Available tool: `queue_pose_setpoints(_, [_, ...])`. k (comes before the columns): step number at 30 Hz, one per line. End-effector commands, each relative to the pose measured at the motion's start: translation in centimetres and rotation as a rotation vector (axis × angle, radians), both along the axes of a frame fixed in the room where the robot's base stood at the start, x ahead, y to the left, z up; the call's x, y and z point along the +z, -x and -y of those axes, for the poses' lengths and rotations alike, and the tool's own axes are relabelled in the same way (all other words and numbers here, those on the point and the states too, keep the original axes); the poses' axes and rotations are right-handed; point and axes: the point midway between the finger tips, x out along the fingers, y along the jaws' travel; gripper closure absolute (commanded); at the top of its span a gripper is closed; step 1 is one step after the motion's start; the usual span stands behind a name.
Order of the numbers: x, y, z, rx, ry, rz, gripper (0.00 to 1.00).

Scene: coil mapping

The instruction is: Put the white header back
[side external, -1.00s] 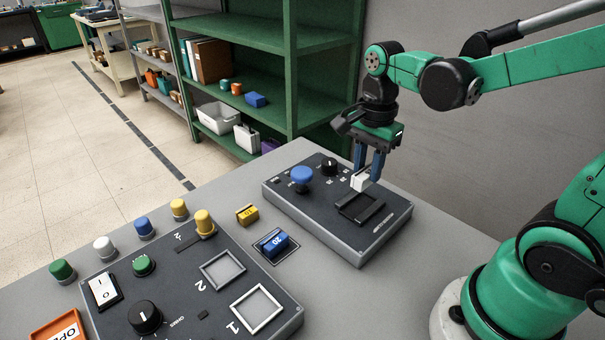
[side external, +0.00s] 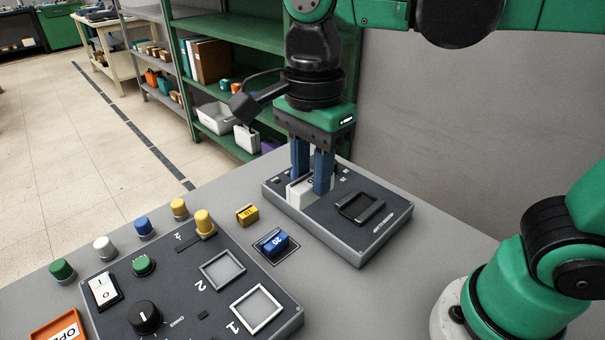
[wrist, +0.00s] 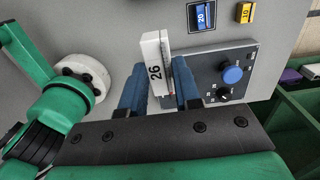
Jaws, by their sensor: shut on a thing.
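My gripper (side external: 311,187) is shut on the white header (side external: 298,194). In the side view its two blue fingers point down with the header low between them, in front of the left part of the grey-black device. My gripper partly hides the device's knobs in the side view.
A blue block marked 20 (side external: 272,242) sits on a dark outlined pad, with a yellow block (side external: 247,214) beside it. The control panel (side external: 190,290) at front left has two square frames and several buttons. Green shelves (side external: 262,75) stand behind the table.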

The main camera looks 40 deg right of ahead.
Motion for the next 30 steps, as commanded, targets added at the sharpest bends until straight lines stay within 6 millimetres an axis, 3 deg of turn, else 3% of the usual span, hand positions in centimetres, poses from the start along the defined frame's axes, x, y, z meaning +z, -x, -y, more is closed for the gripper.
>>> queue_pose_setpoints(6, [-4.9,-0.1,0.0,0.0,0.0,0.0,1.0])
queue_pose_setpoints(15, [-10.7,-0.1,0.0,0.0,0.0,0.001,1.0])
queue_pose_setpoints(30, [-15.3,-0.1,0.0,0.001,0.0,0.001,1.0])
